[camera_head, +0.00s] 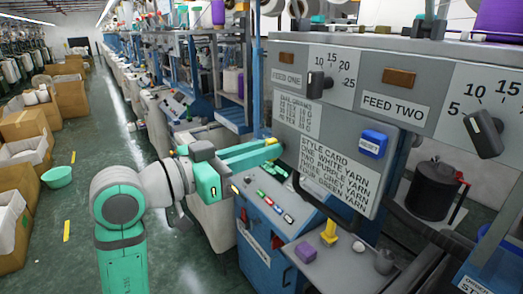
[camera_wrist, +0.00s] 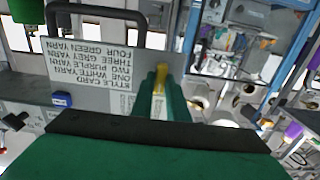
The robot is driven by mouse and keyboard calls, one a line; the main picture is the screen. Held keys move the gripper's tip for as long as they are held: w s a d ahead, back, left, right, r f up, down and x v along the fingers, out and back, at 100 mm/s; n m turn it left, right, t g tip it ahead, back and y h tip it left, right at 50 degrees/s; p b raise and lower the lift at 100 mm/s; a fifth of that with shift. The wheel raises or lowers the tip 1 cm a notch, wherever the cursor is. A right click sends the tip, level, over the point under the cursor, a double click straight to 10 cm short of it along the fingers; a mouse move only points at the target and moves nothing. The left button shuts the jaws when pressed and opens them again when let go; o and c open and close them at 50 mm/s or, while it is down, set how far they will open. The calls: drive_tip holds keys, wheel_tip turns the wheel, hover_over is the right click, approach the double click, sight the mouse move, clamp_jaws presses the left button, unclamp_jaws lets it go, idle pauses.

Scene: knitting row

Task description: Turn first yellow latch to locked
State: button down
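A small yellow latch (camera_head: 271,141) sits at the left edge of the grey panel that carries the style card (camera_head: 337,169). My gripper (camera_head: 280,147) has its green fingers at this latch. In the wrist view, where the card's text is upside down, the yellow latch (camera_wrist: 159,78) stands between my two fingertips (camera_wrist: 161,92), which are close together and appear to touch its sides. The fingers partly hide the latch, and its lock marking cannot be read.
A button console (camera_head: 270,205) lies below the panel. A shelf to its right carries a yellow piece (camera_head: 329,232) and a purple block (camera_head: 306,252). A blue reset button (camera_head: 373,144) and black knobs (camera_head: 318,85) are on the machine. Cardboard boxes (camera_head: 22,125) line the aisle's left.

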drive_tip(key=shift+m, duration=0.3)
drive_tip(key=shift+s+d+f+m, duration=0.1)
drive_tip(key=shift+s+f+m, duration=0.05)
drive_tip(key=shift+m, duration=4.15)
drive_tip(key=shift+s+d+f+m, duration=0.1)
drive_tip(key=shift+m, duration=4.2)
drive_tip(key=c, duration=1.8)
unclamp_jaws()
drive_tip(key=shift+a, duration=0.1)
drive_tip(key=shift+o, duration=0.2)
